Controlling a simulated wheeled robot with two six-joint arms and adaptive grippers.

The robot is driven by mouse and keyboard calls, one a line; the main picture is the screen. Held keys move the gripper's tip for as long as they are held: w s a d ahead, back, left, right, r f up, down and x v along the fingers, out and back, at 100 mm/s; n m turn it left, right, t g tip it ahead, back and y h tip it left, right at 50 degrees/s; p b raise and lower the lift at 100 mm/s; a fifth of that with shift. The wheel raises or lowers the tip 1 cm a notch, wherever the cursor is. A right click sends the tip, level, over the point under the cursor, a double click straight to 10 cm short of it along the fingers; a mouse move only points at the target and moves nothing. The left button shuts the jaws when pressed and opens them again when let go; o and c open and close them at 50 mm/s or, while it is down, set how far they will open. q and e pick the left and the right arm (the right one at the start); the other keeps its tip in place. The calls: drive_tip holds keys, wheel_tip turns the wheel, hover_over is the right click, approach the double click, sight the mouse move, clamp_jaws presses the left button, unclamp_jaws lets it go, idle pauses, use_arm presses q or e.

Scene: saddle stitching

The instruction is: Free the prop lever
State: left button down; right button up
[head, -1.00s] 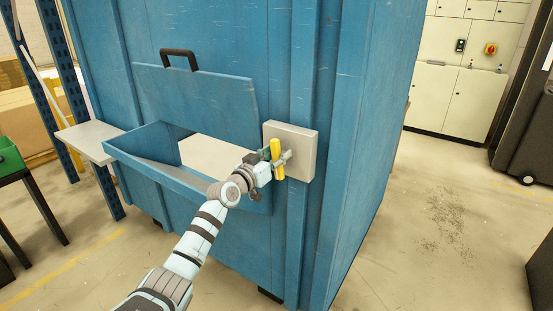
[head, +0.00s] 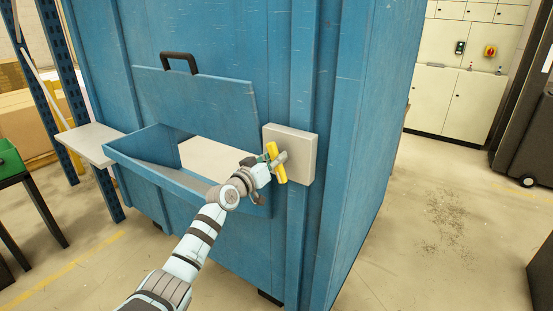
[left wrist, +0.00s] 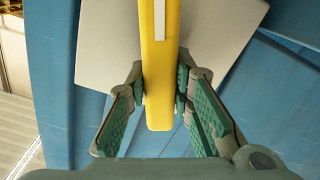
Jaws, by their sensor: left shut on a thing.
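The prop lever is a yellow bar (head: 277,164) mounted on a pale grey square plate (head: 299,142) on the blue container's wall. It leans, its top to the left and its bottom to the right. My left gripper (head: 271,166) is shut on it. In the left wrist view the yellow lever (left wrist: 158,70) stands between the green-padded fingers (left wrist: 160,100), with the grey plate (left wrist: 105,50) behind it. The flap (head: 195,95) with a dark handle (head: 179,55) stands raised above the opening. My right gripper is not in view.
The blue container (head: 355,130) fills the middle, with a chute (head: 165,178) jutting out below the flap. A pale shelf (head: 88,143) stands left of it, and a green bin (head: 8,158) is at the left edge.

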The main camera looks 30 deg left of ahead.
use_arm(q)
drive_tip(key=n, duration=0.3)
drive_tip(key=shift+a+f+n, duration=0.15)
drive_tip(key=shift+a+n, duration=0.1)
drive_tip(key=shift+n, duration=0.05)
drive_tip(key=n, duration=0.3)
drive_tip(key=shift+a+f+n+p, duration=0.2)
drive_tip(key=shift+n+p, duration=0.1)
drive_tip(key=shift+p, duration=0.1)
drive_tip(key=n, duration=0.3)
drive_tip(key=shift+f+n, duration=0.2)
drive_tip(key=shift+n, duration=0.1)
drive_tip(key=shift+f+n+p, duration=0.25)
drive_tip(key=shift+n+p, duration=0.15)
drive_tip(key=shift+n, duration=1)
drive_tip(key=c, duration=1.4)
unclamp_jaws()
drive_tip(key=shift+a, duration=0.1)
drive_tip(key=shift+s, duration=0.1)
drive_tip(key=s, duration=1.1)
drive_tip(key=shift+s+a, duration=0.2)
drive_tip(key=shift+s, duration=0.2)
